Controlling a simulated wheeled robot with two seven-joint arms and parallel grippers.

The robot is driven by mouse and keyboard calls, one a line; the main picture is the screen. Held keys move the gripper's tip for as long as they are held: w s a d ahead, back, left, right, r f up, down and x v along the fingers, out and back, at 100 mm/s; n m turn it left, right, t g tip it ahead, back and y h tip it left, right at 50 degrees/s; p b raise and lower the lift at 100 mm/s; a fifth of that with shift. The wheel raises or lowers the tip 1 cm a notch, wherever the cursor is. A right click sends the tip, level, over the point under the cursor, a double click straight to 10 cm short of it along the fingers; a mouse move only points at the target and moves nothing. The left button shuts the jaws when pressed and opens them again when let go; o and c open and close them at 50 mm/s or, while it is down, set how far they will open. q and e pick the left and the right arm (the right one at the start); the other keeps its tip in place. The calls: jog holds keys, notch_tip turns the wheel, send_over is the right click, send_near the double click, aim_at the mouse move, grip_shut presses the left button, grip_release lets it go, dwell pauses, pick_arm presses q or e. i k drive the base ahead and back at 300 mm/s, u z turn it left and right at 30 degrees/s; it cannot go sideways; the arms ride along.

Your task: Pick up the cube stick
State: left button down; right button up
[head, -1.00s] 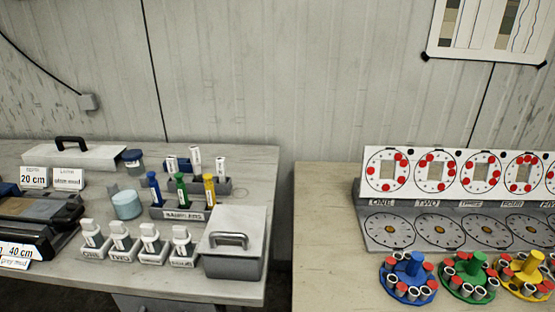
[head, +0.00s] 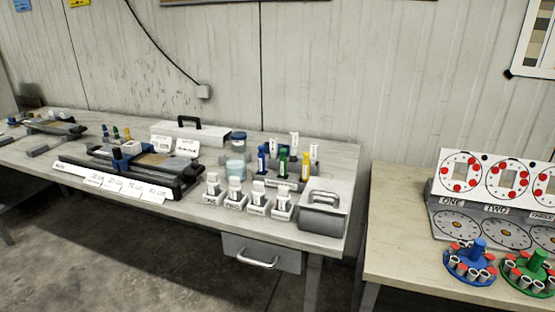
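No thing in view is clearly marked as the cube stick, and I cannot tell which one it is. Upright blue (head: 262,160), green (head: 283,162) and yellow (head: 306,165) sticks stand in a grey rack at the right part of the left table. Smaller blue (head: 105,131), green (head: 115,132) and yellow (head: 127,134) pegs stand farther left, behind a long dark tray (head: 185,185) with a blue piece (head: 117,158) on it. Neither of my grippers shows in the head view.
The left table (head: 215,218) also holds a grey lidded box (head: 325,208), several white-capped bottles and a white case (head: 190,134). A drawer (head: 262,252) hangs under it. A gap separates it from the right table (head: 400,235), which holds dial panels and round blue and green holders.

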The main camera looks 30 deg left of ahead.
aim_at(293, 135)
jog(key=k, duration=0.2)
jog(key=u, duration=1.2)
